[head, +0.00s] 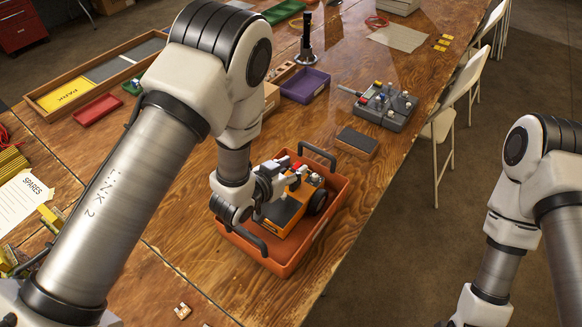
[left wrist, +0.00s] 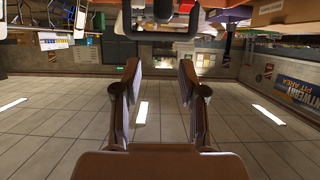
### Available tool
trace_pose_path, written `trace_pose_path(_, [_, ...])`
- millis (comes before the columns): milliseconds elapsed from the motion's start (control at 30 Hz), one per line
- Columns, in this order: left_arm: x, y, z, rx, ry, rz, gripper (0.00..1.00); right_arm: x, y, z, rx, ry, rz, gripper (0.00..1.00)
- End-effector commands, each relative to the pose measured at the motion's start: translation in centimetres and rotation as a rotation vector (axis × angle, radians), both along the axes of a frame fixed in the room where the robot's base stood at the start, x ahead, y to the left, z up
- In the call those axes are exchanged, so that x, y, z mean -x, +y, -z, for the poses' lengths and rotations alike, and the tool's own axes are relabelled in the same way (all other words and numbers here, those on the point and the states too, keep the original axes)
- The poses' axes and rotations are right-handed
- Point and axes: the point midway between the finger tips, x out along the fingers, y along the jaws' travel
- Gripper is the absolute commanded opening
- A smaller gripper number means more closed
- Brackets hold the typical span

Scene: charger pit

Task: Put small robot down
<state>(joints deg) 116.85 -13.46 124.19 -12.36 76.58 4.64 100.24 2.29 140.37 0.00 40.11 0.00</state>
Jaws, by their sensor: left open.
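The small robot (head: 283,216) is orange with a dark sloped front and black wheels. It sits inside a red-orange tray (head: 271,264) with black handles at both ends. My left gripper (head: 292,178) is over the tray, close above the small robot's back part. In the left wrist view my left gripper (left wrist: 157,80) has its fingers apart, with nothing between them. Whether its fingers touch the small robot cannot be told. My right arm comes in at the right edge, and its gripper is out of the picture.
A dark block (head: 357,141), a grey device with knobs (head: 386,106) and a purple bin (head: 305,86) stand behind the tray. The table's right edge runs close to the tray, with white chairs (head: 440,125) beyond. Bare wood lies left of the tray.

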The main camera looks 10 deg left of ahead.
Motion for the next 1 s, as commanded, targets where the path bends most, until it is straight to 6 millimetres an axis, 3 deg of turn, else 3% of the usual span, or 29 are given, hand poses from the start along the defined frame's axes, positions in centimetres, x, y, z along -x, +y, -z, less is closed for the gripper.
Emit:
trace_pose_path(67, [0.0,0.0,-1.7,0.000,-0.002,0.000,0.41,0.0,0.0,-1.4,0.000,0.000,0.000,0.00])
trace_pose_path(133, [1.3,0.6,-1.2,-0.001,0.002,-0.002,0.41,-0.1,0.0,-0.2,0.000,-0.002,0.000,0.00])
trace_pose_path(400, [8.0,3.4,-4.1,0.002,0.003,-0.003,0.41,0.0,0.0,1.7,0.000,0.000,0.000,0.00])
trace_pose_path(467, [8.6,3.6,-5.8,0.004,0.007,-0.001,0.41,0.1,0.0,-1.6,0.000,0.002,0.000,0.00])
trace_pose_path(600, [9.7,4.0,-6.0,0.002,0.004,0.001,0.41,-0.1,0.0,-3.6,0.000,-0.002,0.000,0.00])
trace_pose_path(1000, [10.3,4.3,-5.4,-0.001,0.000,0.000,0.41,0.0,0.0,-3.9,0.000,0.000,0.000,0.00])
